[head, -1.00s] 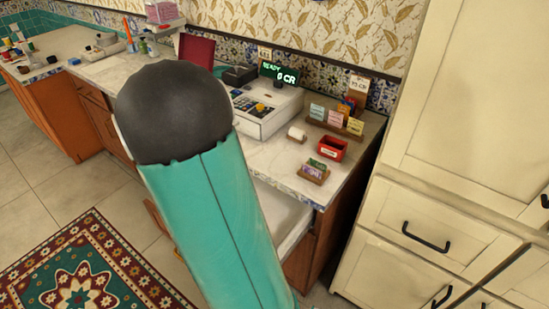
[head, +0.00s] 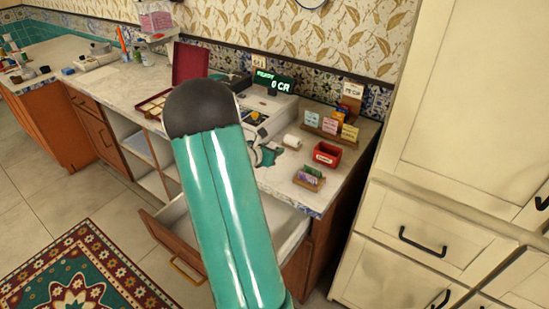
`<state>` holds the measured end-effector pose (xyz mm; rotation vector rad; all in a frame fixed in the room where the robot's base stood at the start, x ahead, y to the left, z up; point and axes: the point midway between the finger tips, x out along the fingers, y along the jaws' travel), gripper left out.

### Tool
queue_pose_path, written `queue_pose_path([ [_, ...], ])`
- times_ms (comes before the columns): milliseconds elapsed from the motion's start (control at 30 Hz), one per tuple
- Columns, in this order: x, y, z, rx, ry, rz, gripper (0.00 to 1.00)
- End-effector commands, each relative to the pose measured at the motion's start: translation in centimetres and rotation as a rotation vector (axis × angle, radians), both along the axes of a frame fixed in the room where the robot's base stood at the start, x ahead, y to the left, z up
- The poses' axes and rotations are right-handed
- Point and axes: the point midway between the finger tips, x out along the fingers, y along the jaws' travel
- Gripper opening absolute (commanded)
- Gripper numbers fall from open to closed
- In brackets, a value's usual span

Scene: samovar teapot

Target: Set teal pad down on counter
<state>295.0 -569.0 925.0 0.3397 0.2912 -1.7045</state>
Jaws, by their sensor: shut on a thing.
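My gripper (head: 265,155) shows only in part, just to the right of my large teal arm link. It is low over the white counter (head: 286,170), in front of the cash register (head: 268,110). It is shut on the teal pad, a small teal patch beside the arm. The pad's outline is mostly hidden, and I cannot tell whether it touches the counter.
A white paper roll (head: 292,142), red box (head: 327,154) and small card holder (head: 309,178) stand to the right. An open red case (head: 188,63) is behind my arm. A drawer (head: 170,235) stands open below. Bare counter (head: 120,85) lies to the left.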

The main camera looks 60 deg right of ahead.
Motion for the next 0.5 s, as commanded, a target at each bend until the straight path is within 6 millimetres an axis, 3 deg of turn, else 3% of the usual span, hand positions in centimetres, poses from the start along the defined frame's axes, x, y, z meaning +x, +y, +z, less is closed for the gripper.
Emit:
queue_pose_path([
  [233, -0.4, -1.4, -1.9, 0.000, 0.000, -0.001, 0.19],
  [400, -0.3, -1.4, -4.3, 0.000, 0.002, 0.001, 0.19],
  [500, -0.3, -1.4, -4.8, -0.001, -0.001, 0.001, 0.19],
])
